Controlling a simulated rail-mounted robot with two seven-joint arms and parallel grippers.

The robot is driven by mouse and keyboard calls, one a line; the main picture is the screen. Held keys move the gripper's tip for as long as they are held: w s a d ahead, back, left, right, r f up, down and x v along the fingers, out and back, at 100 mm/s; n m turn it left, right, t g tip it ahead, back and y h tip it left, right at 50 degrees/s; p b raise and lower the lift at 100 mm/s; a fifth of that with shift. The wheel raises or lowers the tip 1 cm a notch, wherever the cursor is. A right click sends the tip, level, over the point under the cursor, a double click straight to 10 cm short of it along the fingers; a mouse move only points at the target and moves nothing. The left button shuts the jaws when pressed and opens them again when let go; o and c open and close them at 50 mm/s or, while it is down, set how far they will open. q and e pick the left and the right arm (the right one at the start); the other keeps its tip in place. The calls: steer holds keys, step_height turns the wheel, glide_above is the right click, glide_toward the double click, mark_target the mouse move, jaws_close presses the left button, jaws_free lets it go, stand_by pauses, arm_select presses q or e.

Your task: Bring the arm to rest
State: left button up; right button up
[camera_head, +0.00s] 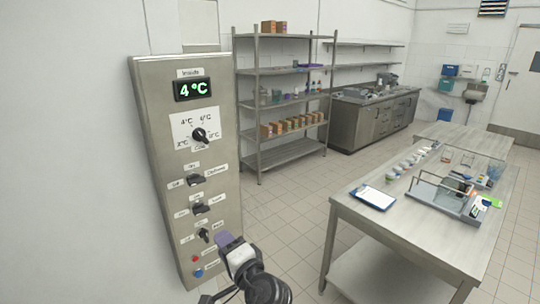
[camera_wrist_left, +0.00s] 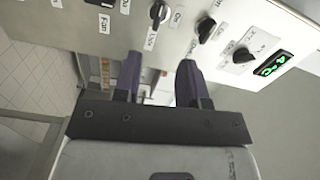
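My left gripper (camera_head: 223,240) is in front of the lower part of a steel control panel (camera_head: 160,110), near its lowest dial (camera_head: 204,236). In the left wrist view, the two dark fingers of the left gripper (camera_wrist_left: 160,65) stand apart with nothing between them. The panel (camera_wrist_left: 178,48) and its knobs show beyond the fingertips there, turned over in the picture. The fingers look clear of the knobs, but contact is hard to judge. The panel's display (camera_head: 194,89) reads 4°C in green. My right gripper is not in view.
A steel worktable (camera_head: 345,208) with a clipboard (camera_head: 373,198), small cups and a wire rack stands at right. A shelving unit (camera_head: 285,150) with boxes is at the back, beside a steel counter (camera_head: 375,120). Tiled floor (camera_head: 290,215) is free between panel and worktable.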

arm_select(q)
steer(key=s+d+r+n+h, duration=0.1)
steer(key=s+n+h, duration=0.4)
steer(key=s+h, duration=0.45)
steer(key=s+a+f+g+h, duration=0.1)
steer(key=s+a+f+g, duration=0.2)
steer(key=s+f, duration=0.8)
steer(key=s+a+f+n+g+h, duration=0.1)
steer(key=s+a+f+g, duration=0.25)
steer(key=s+f, duration=0.75)
steer(key=s+a+f+g+h, duration=0.1)
steer(key=s+a+f+g, duration=0.2)
steer(key=s+f, duration=0.8)
step_height(320, 180, up, 32)
steer(key=p, duration=3)
steer(key=shift+s, duration=0.1)
